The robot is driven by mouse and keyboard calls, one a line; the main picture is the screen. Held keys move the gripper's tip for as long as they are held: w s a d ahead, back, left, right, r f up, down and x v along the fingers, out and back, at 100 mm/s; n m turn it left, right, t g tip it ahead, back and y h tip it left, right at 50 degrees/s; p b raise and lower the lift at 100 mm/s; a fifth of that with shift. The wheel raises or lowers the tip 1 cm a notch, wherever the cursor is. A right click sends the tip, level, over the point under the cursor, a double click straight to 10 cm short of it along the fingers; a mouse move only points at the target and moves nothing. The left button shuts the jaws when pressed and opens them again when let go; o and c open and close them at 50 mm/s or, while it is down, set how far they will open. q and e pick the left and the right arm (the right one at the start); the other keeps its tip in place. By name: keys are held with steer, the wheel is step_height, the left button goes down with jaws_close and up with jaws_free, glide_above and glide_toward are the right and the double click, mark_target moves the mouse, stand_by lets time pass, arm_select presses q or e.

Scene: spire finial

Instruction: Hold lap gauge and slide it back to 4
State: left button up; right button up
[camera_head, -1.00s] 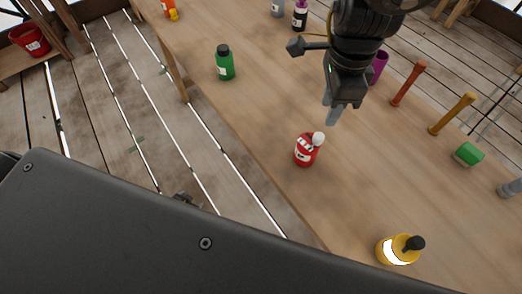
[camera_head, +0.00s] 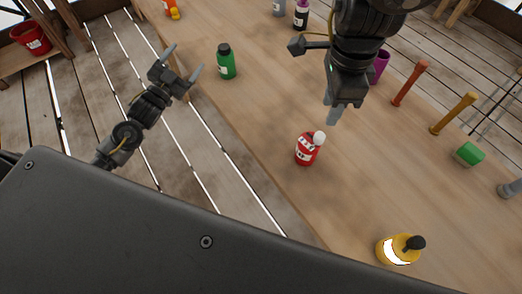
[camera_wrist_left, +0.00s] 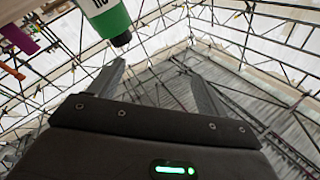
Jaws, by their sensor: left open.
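I cannot make out a lap gauge or a scale with a 4 in either view. My left gripper (camera_head: 184,62) is open and empty, left of the table edge near the green bottle (camera_head: 226,62). In the left wrist view its two fingers (camera_wrist_left: 158,82) stand apart with nothing between them, and the green bottle (camera_wrist_left: 108,18) shows at the top left, apart from them. My right gripper (camera_head: 331,110) points down over the table behind the red bottle (camera_head: 306,150), with no object seen in it. Its finger gap is hard to see.
The wooden table (camera_head: 265,120) holds a yellow bottle (camera_head: 398,250), a red peg (camera_head: 410,84), a yellow peg (camera_head: 452,114), a green block (camera_head: 469,154) and a purple cup (camera_head: 380,66). A red bucket (camera_head: 33,38) stands far left. The table's middle has free room.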

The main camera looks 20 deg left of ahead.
mark_target(299, 144)
arm_select(q)
steer(key=s+d+f+g+h, duration=0.1)
steer(key=s+d+h, duration=0.1)
steer(key=d, duration=0.3)
steer(key=s+d+f+g+h, duration=0.1)
steer(key=s+d+h, duration=0.1)
steer(key=d, duration=0.3)
steer(key=s+d+f+m+g+h, duration=0.1)
steer(key=s+d+g+h, duration=0.1)
steer(key=d, duration=0.4)
steer(key=shift+s+d+f, duration=0.1)
steer(key=shift+s+f, duration=0.25)
steer(key=shift+s, duration=0.1)
steer(key=s+d+m+g+h, duration=0.2)
steer(key=s+d+g+h, duration=0.35)
steer(key=s+d, duration=0.85)
steer(key=shift+g, duration=0.35)
steer(key=x, duration=1.1)
steer(key=shift+w+d+f, duration=0.15)
steer(key=shift+w, duration=0.35)
steer(key=c, duration=1.1)
